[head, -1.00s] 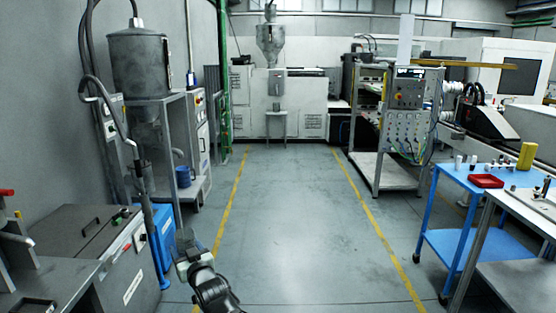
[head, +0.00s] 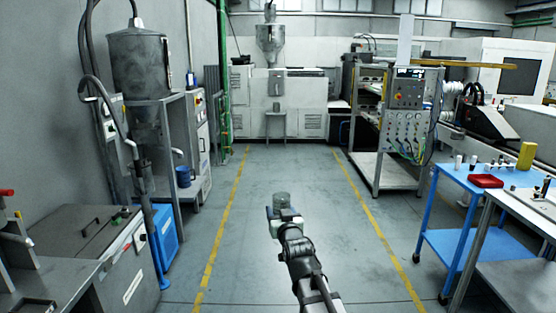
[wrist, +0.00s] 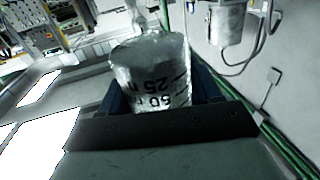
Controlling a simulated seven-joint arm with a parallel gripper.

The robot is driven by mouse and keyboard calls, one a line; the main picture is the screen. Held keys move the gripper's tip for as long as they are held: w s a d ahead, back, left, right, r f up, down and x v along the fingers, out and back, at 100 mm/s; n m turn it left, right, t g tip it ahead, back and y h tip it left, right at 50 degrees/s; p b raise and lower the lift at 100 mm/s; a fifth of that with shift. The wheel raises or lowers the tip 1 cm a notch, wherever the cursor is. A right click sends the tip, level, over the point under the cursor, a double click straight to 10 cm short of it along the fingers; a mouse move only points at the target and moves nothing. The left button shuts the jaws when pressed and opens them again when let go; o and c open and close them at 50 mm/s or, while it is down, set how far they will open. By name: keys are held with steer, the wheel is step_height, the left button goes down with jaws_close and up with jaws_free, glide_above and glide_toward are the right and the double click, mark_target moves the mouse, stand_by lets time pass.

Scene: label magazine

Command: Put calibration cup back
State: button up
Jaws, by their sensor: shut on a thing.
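The calibration cup (wrist: 152,72) is a clear cup with dark volume markings, "25" and "50" among them. In the wrist view it sits between the fingers of my gripper (wrist: 160,105), which is shut on it. In the head view the cup (head: 282,200) shows small and greyish at the top of my gripper (head: 284,214), held in the air over the open floor in the middle. Its lower part is hidden by the gripper.
Grey cabinets (head: 85,245) and a hopper stand (head: 138,70) line the left. The marked aisle floor (head: 300,175) is clear.

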steer(key=w+d+r+m+h, duration=0.1)
steer(key=d+m+h, duration=0.1)
steer(key=d, duration=1.4)
steer(key=shift+w+d+h, duration=0.2)
steer(key=shift+w+h, duration=0.1)
steer(key=shift+h, duration=0.6)
steer(key=shift+r, duration=0.1)
